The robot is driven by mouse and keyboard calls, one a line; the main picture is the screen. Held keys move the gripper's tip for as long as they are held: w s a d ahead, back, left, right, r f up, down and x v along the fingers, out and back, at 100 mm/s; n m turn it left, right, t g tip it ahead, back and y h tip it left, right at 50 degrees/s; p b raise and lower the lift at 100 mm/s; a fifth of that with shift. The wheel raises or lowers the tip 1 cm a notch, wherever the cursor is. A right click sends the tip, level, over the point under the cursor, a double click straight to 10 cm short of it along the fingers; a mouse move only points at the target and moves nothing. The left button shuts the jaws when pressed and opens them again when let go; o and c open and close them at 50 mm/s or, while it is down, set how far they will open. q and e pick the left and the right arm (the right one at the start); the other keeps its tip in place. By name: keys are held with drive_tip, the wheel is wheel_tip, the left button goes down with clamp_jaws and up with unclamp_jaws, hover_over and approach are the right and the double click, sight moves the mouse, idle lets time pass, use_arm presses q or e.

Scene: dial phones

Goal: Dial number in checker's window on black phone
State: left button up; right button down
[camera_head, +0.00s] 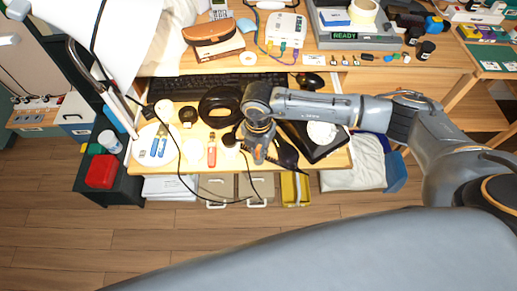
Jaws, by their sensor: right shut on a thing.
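The checker (375,38), a grey device at the upper right, has a small window (344,36) with "READY" in green letters. I see no number there. A rounded black thing (220,104) lies on the pull-out shelf, left of my right wrist; I cannot tell whether it is the black phone. A dark, elongated thing (286,153) lies just right of my right gripper. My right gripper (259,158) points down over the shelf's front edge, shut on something. The thing in it is too small and covered to name. My left gripper is not in view.
A black keyboard (222,84) lies behind, a mouse (312,81) to its right. Blue and red tools (211,150) lie at the left front. A black tray (318,150) with a white piece stands at the right. Thin black cables hang over the front edge.

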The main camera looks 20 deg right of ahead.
drive_tip(key=shift+f, duration=0.25)
drive_tip(key=c, duration=1.3)
unclamp_jaws()
wheel_tip(320, 180, up, 12)
drive_tip(key=shift+r, duration=0.1)
